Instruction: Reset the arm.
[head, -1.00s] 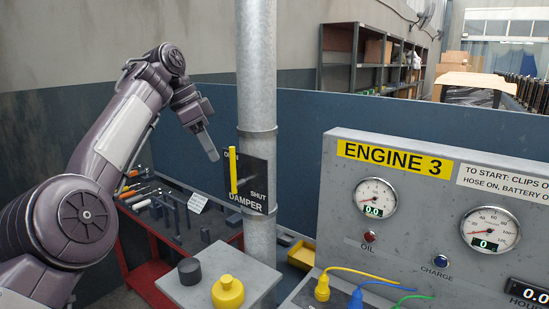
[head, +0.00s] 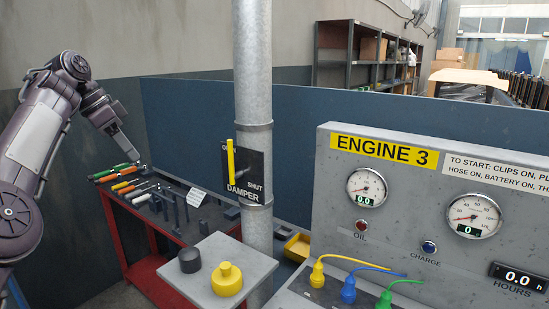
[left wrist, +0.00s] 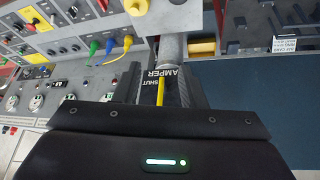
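My left gripper (head: 132,152) hangs from the arm at the left of the head view, tilted down to the right. It is well to the left of the damper plate (head: 257,190) and touches nothing that I can see. In the left wrist view the two dark fingers stand apart, with the plate and its yellow lever (left wrist: 160,92) showing in the gap beyond them. In the head view the yellow lever (head: 230,162) stands upright beside the OPEN mark on the pipe's black plate. My right gripper is in neither view.
A red tool bench (head: 150,272) with several tools stands below the gripper. The grey pipe (head: 254,80) rises in the middle. The Engine 3 panel (head: 405,225) fills the right. A grey box top (head: 210,255) carries a black knob and a yellow one.

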